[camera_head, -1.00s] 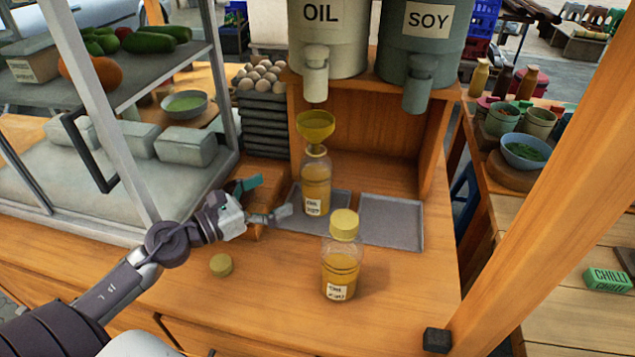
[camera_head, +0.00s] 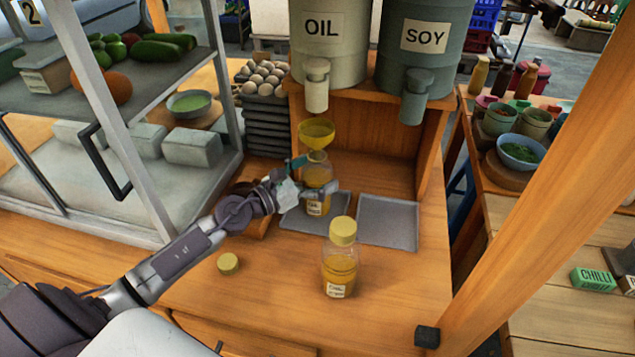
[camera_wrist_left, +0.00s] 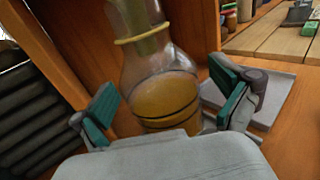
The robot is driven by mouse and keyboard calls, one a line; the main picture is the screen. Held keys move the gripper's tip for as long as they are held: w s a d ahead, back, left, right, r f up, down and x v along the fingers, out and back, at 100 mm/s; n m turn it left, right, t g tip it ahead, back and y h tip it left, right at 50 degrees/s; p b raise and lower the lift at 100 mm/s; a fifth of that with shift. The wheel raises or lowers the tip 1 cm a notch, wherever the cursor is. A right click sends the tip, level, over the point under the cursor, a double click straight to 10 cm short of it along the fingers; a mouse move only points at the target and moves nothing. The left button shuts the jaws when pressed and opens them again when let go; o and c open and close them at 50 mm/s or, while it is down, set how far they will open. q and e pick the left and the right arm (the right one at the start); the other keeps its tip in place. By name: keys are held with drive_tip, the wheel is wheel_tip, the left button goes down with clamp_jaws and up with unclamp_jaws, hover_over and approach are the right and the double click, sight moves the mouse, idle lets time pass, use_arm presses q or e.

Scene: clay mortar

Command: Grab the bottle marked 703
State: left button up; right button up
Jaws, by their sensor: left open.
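A clear bottle of yellow oil (camera_head: 318,203) with an OIL label stands upright on the left grey tray, under the oil spout, with a yellow funnel (camera_head: 317,131) in its neck. My left gripper (camera_head: 316,176) is open at this bottle, its fingers on either side. In the left wrist view the bottle (camera_wrist_left: 165,97) shows between the two teal-padded fingers; its label is not visible there. A second oil bottle (camera_head: 339,270) with a yellow cap stands upright nearer the front. The small print on both labels is too small to read. My right gripper is not in view.
A loose yellow cap (camera_head: 228,264) lies on the counter. The right grey tray (camera_head: 388,222) is empty. The OIL drum (camera_head: 330,45) and SOY drum (camera_head: 423,50) stand above on a wooden shelf. A glass case (camera_head: 130,190) borders the left.

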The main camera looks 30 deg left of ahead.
use_arm(q)
drive_tip(key=c, duration=1.6)
drive_tip(key=shift+a+r, duration=0.1)
drive_tip(key=shift+r, duration=0.05)
